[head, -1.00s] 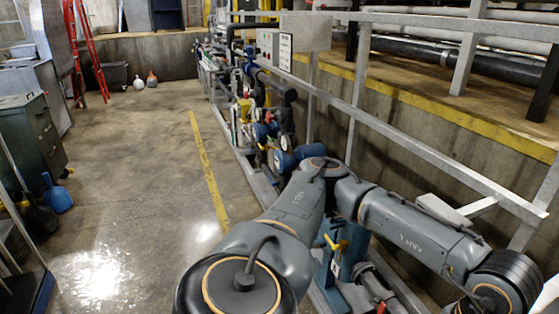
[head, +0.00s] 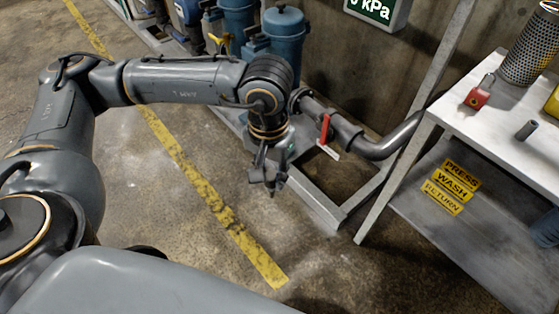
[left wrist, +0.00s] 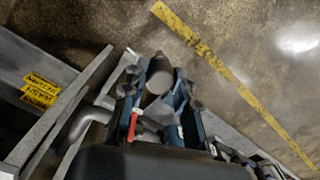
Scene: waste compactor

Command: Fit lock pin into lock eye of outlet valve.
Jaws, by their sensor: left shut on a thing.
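My left gripper (head: 268,182) hangs pointing down, just left of the outlet valve pipe (head: 345,130), in the head view. In the left wrist view its fingers (left wrist: 160,85) are shut on a grey, round-ended cylinder (left wrist: 158,76), which looks like the lock pin. The valve has a red handle (head: 325,128) with a pale plate below it; the handle also shows in the left wrist view (left wrist: 132,126). The held pin stands apart from the valve. I cannot make out the lock eye. My right gripper is not in view.
A pale table (head: 455,112) at right bears a red padlock (head: 481,93), a small grey cylinder (head: 526,130) and a perforated cylinder (head: 528,48). Its lower shelf has yellow labels. A metal floor frame (head: 310,195) lies by the gripper. The floor at left is open.

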